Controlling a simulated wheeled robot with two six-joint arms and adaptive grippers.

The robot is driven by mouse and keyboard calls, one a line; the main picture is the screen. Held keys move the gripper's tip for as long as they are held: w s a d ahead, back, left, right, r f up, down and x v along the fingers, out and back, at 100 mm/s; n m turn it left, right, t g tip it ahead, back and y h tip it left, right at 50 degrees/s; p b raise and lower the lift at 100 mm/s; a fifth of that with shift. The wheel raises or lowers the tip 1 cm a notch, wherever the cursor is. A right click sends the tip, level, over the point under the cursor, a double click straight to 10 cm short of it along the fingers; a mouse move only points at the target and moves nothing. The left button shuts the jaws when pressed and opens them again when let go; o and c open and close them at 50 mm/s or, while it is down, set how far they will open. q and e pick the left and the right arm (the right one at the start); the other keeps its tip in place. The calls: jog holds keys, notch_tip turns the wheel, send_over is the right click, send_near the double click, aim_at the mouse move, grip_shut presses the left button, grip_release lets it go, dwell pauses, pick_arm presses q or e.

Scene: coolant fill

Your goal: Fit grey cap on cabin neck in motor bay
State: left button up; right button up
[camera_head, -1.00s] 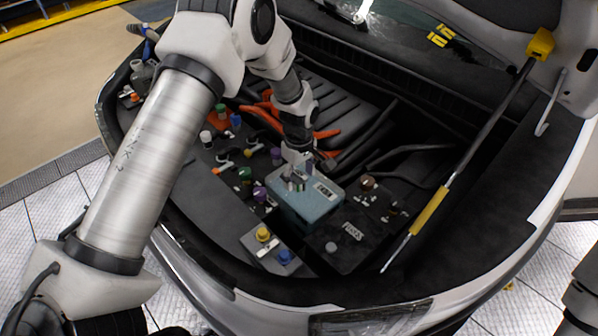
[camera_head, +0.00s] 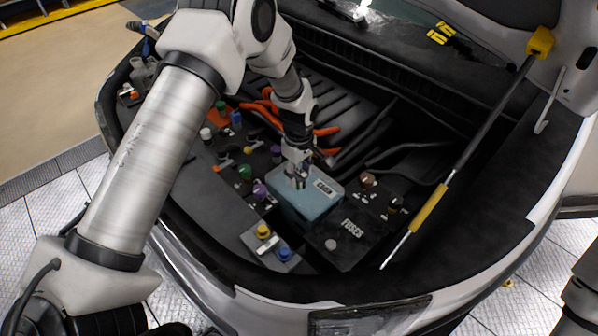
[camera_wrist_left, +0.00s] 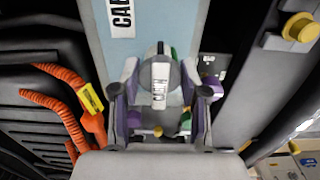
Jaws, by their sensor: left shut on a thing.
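The cabin tank (camera_head: 325,208) is a blue-grey box with a white CABIN label, in the middle of the motor bay. My left gripper (camera_head: 298,178) points down over the back left part of its top. In the left wrist view, the left gripper (camera_wrist_left: 160,95) is shut on the grey cap (camera_wrist_left: 160,72), which has a white label on top and sits between the two fingers. The cabin neck is hidden below the cap and fingers, so I cannot tell whether the cap touches it. My right gripper is out of view.
A black FUSES box (camera_head: 345,248) stands just in front of the tank. Yellow and blue caps (camera_head: 263,232) sit at front left; green and purple caps (camera_head: 245,172) lie left. Orange cables (camera_head: 325,132) run behind. A yellow-and-black prop rod (camera_head: 430,208) stands to the right.

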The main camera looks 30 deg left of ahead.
pick_arm(q)
jog(key=shift+s+f, duration=0.1)
jog(key=shift+m+p, duration=0.4)
jog(key=shift+m, duration=1.2)
jog(key=shift+m, duration=1.6)
jog(key=shift+p, duration=0.3)
jog(key=m, duration=0.3)
